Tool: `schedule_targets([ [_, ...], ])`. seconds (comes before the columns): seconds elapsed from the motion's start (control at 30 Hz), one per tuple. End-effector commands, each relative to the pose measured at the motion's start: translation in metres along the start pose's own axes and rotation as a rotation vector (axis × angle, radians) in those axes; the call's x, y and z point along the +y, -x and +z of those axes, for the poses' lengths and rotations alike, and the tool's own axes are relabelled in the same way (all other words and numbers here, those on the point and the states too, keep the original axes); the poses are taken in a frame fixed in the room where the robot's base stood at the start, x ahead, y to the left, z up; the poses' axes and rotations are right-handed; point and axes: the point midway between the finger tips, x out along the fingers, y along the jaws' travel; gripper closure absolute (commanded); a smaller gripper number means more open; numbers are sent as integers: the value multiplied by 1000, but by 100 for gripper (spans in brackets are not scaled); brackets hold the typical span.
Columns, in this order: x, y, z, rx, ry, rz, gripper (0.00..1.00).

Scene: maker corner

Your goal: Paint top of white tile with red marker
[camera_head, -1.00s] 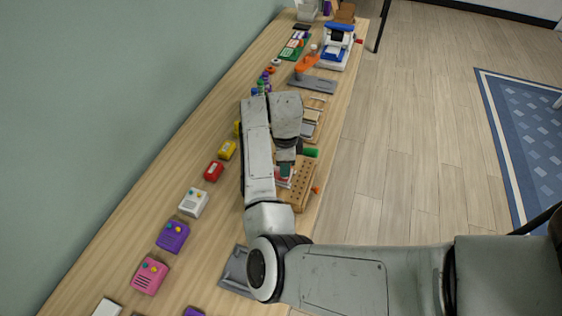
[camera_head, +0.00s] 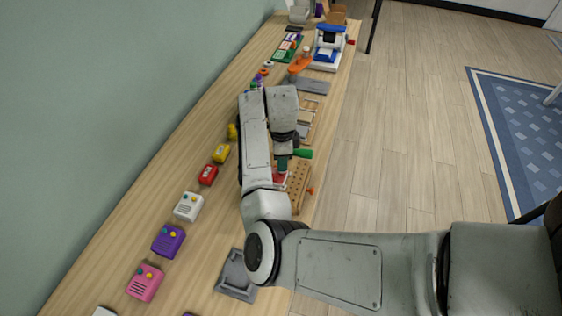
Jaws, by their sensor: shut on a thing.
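My gripper (camera_head: 282,164) points down over the workbench, at the left side of a wooden block with holes (camera_head: 300,188). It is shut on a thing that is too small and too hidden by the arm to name. A small red patch (camera_head: 281,178) shows just below the fingers, and I cannot tell what it belongs to. I cannot make out a white tile or a red marker for certain; my arm covers much of this part of the bench.
A green cylinder (camera_head: 303,153) lies just right of my gripper. Purple (camera_head: 168,240), pink (camera_head: 145,282), white (camera_head: 188,206), red (camera_head: 208,175) and yellow (camera_head: 221,153) boxes line the wall side. A grey tray (camera_head: 237,276) is nearer. A blue-white machine (camera_head: 329,47) stands far off.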

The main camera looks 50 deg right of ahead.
Motion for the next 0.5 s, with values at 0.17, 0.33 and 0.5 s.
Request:
schedule_targets([
  [0.17,-1,-1,2,0,1,0,95],
  [0.33,-4,-1,8,0,0,0,95],
  [0.5,-5,-1,12,0,1,0,95],
])
